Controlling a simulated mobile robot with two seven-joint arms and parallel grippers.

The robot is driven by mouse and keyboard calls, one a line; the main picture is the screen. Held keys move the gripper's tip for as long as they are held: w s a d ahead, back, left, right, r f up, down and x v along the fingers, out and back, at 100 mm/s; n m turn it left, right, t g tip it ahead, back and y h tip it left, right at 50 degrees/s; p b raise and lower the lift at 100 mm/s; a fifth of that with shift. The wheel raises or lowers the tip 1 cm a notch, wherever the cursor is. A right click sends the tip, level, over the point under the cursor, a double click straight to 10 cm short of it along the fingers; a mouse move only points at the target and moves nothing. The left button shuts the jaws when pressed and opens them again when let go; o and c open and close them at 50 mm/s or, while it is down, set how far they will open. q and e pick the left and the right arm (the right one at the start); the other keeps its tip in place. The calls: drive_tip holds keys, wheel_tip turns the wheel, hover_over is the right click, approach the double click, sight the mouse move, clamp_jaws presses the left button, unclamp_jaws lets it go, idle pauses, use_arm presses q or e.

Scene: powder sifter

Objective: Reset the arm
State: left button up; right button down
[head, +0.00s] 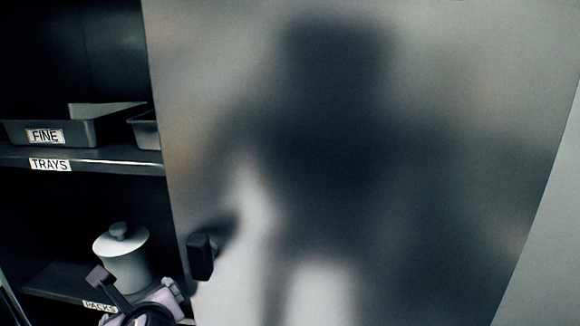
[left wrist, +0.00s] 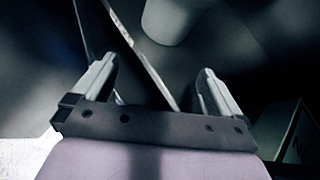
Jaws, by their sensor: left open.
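My left gripper (head: 152,299) is low at the left in the head view, in front of the lower shelf and left of the door's edge. In the left wrist view it (left wrist: 157,70) is open, its two fingers spread. I see nothing held between them; a thin diagonal edge runs behind the gap. My right gripper is not in view.
A metal cabinet door (head: 460,150) with a black handle (head: 200,257) fills the right. Left of it, open shelves hold a tray labelled FINE (head: 88,131) and, lower, a lidded white canister (head: 124,262), close behind my left gripper.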

use_arm(q)
drive_tip(key=s+d+f+n+g+h, duration=0.1)
drive_tip(key=s+f+n+g+h, duration=0.25)
drive_tip(key=s+f+n, duration=0.7)
drive_tip(key=s+d+f+n+g+h, duration=0.3)
drive_tip(key=s+f+n, duration=0.4)
drive_tip(key=s+n, duration=0.55)
drive_tip(key=w+d+f+t+h+p, duration=0.1)
drive_tip(key=w+d+f+t+h, duration=0.1)
drive_tip(key=w+f+t, duration=0.4)
drive_tip(key=shift+w+f+n+t+h+p, duration=0.25)
drive_tip(key=shift+f+n+t+h+p, duration=0.1)
drive_tip(key=shift+f+t+h, duration=0.35)
